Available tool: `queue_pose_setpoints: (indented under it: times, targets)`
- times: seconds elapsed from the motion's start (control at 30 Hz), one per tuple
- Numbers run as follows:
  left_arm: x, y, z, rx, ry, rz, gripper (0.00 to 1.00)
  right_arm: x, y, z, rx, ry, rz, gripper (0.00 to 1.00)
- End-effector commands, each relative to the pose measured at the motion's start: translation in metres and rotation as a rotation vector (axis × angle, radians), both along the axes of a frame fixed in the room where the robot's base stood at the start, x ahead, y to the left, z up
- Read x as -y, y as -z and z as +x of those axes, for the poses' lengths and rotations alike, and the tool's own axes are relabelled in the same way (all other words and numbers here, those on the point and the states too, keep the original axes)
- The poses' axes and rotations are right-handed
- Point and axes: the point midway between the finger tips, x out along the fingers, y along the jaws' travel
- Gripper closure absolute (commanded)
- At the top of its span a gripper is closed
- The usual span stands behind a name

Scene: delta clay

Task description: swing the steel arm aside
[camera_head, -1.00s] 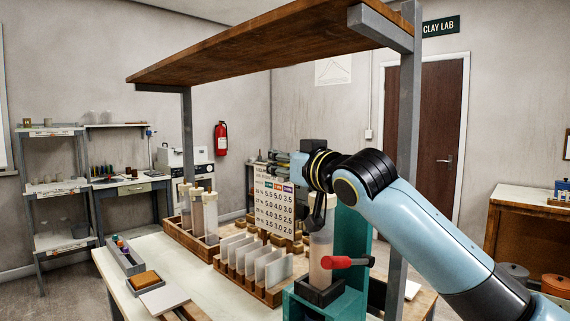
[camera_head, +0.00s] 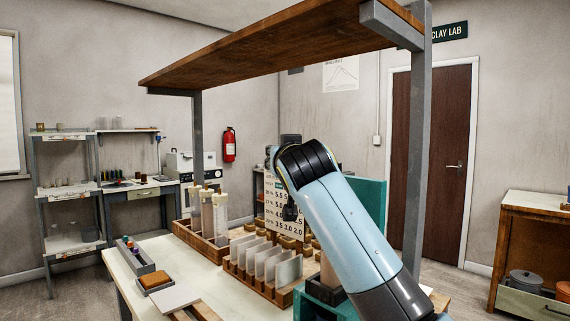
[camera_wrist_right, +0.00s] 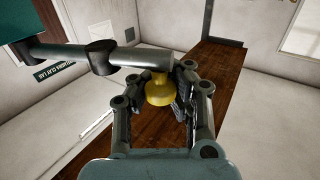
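In the right wrist view a grey steel arm (camera_wrist_right: 126,59) reaches in from the left. A yellow knob (camera_wrist_right: 160,92) hangs under its end. My right gripper (camera_wrist_right: 160,103) has its fingers spread, one on each side of the knob. I cannot tell whether either finger touches it. In the head view my right arm covers the steel arm, the knob and most of the gripper. The teal stand (camera_head: 367,203) shows behind my arm. My left gripper is in neither current view.
A wooden shelf (camera_head: 285,45) on grey posts spans overhead. A rack of pale slabs (camera_head: 265,262), a tray with clear tubes (camera_head: 207,215) and a number card (camera_head: 284,212) stand left of my arm.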

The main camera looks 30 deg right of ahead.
Motion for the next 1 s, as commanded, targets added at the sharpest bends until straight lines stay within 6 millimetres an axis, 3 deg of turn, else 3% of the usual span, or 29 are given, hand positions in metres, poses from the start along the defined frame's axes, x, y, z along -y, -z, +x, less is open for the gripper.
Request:
queue_pose_setpoints:
  times: [1.0]
  targets:
    - [0.000,0.069,-0.005,-0.008,0.000,0.000,0.28,0.014,-0.003,0.044,0.012,0.326,0.002,1.00]
